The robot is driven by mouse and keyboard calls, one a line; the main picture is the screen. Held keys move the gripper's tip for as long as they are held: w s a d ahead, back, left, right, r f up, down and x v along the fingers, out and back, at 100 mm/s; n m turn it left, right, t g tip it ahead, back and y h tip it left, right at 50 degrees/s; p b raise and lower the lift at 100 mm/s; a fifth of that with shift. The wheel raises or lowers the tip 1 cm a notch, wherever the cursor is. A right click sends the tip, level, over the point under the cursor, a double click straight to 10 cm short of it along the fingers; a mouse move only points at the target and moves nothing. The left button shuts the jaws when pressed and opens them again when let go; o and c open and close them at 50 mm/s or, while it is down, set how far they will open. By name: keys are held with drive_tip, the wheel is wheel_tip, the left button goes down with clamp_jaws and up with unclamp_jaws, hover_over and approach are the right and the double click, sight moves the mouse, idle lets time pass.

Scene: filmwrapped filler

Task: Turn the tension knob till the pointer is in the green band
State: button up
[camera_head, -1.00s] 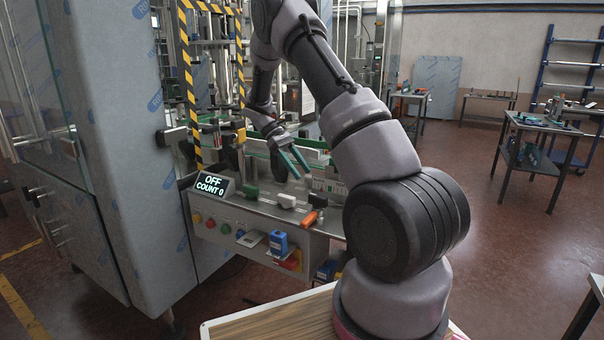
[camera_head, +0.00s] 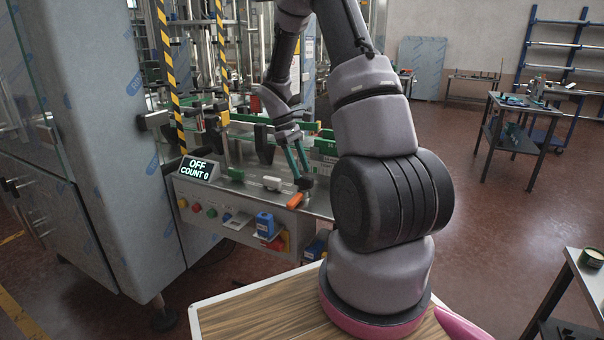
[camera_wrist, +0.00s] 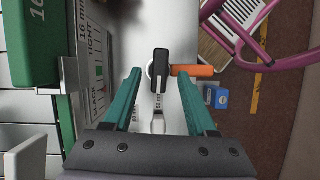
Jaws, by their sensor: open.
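A black elongated knob (camera_wrist: 161,68) on a pale round base lies between my fingertips in the wrist view. In the head view a dark knob (camera_head: 305,184) stands at the panel's right end, by my fingertips. My gripper (camera_wrist: 158,76) is open, with one teal finger on each side of the knob; I cannot tell whether either touches it. It also shows in the head view (camera_head: 300,173), pointing down. A printed scale (camera_wrist: 97,60) with TIGHT and a partly readable SLACK lies left of the fingers.
An orange handle (camera_wrist: 193,71) lies close right of the knob. A green block (camera_wrist: 30,40) is at the wrist view's left. The display (camera_head: 198,168) reads OFF, COUNT 0.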

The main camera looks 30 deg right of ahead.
drive_tip(key=shift+x, duration=1.1)
clamp_jaws()
drive_tip(key=shift+m, duration=0.4)
